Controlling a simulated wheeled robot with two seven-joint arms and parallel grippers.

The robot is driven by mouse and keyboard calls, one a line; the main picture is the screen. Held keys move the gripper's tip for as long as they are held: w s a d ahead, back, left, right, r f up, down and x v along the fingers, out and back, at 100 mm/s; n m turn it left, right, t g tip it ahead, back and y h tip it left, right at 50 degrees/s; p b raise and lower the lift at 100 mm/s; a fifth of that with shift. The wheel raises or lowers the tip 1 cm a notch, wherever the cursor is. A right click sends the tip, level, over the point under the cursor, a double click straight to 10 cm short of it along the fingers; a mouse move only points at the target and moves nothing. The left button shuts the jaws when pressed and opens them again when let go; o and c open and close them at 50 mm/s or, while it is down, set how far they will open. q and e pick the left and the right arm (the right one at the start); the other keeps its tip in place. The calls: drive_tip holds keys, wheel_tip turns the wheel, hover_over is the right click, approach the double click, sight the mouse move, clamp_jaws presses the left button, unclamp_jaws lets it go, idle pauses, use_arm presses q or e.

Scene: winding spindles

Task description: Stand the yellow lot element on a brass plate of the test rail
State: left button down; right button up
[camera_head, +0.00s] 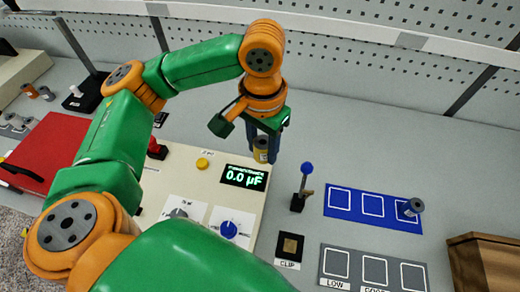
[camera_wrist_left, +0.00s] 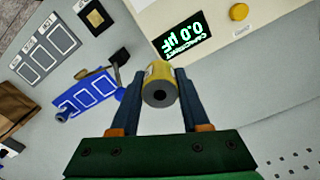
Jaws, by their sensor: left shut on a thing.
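My left gripper (camera_head: 264,150) is shut on the yellow lot element (camera_head: 261,156), a short yellow cylinder with a grey end. It hangs in the air, above the back of the cream meter box in the head view. In the left wrist view the element (camera_wrist_left: 160,86) sits between the blue fingers of the gripper (camera_wrist_left: 158,88), its grey, dark-holed end facing the camera. A square brass plate (camera_head: 290,246) lies on a black base marked CLIP, right of the meter box. I cannot tell whether it belongs to the test rail. My right gripper is not in view.
The meter box display (camera_head: 245,177) reads 0.0 µF. A blue-knobbed lever (camera_head: 305,170) stands beside it.

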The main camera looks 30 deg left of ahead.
use_arm(q)
wheel_tip(320, 180, down, 4)
drive_tip(key=w+m+b, duration=0.2)
drive_tip(key=b, duration=0.1)
drive_tip(key=m+b, duration=0.4)
drive_tip(key=m, duration=0.4)
hover_over(286, 172)
wheel_tip(286, 172, down, 3)
drive_tip(key=shift+m, duration=0.3)
wheel_tip(286, 172, down, 9)
drive_tip(key=shift+f+p, duration=0.2)
drive_tip(key=shift+p, duration=0.2)
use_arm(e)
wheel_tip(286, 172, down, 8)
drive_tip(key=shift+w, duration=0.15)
use_arm(q)
drive_tip(key=shift+f, duration=0.1)
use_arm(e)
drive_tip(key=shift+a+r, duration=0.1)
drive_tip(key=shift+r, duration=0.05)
use_arm(q)
drive_tip(key=shift+c, duration=1.9)
unclamp_jaws()
